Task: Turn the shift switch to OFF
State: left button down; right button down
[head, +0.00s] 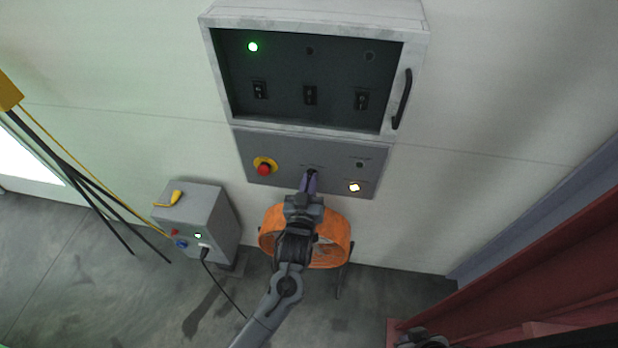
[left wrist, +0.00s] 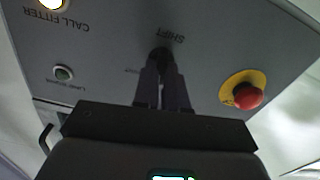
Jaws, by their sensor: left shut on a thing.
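The shift switch (left wrist: 162,52) is a small dark knob on the grey lower panel, under the upside-down SHIFT label in the left wrist view. My left gripper (head: 311,175) reaches up to the panel's middle in the head view. In the left wrist view its fingers (left wrist: 163,70) are closed around the knob. The fingers cover most of it, so its setting cannot be read. A grey part of mine shows at the bottom right of the head view, with no fingers to be made out.
A red emergency button (head: 264,169) on yellow sits left of the switch. A lit call-fitter button (head: 354,187) and a dark lamp button (head: 360,165) are to its right. Above is a framed breaker cabinet (head: 415,55). An orange fan (head: 336,232) stands below, beside a grey box (head: 203,210).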

pick_arm(q)
jog(key=shift+m+p, duration=0.3)
jog(key=shift+m, duration=0.4)
jog(key=c, duration=1.2)
grip_release()
jog(key=shift+s, duration=0.1)
jog(key=s, duration=0.3)
jog(key=s+a, duration=0.1)
jog(key=s, duration=0.6)
jog(key=shift+s+a, duration=0.25)
jog(key=shift+a, duration=0.1)
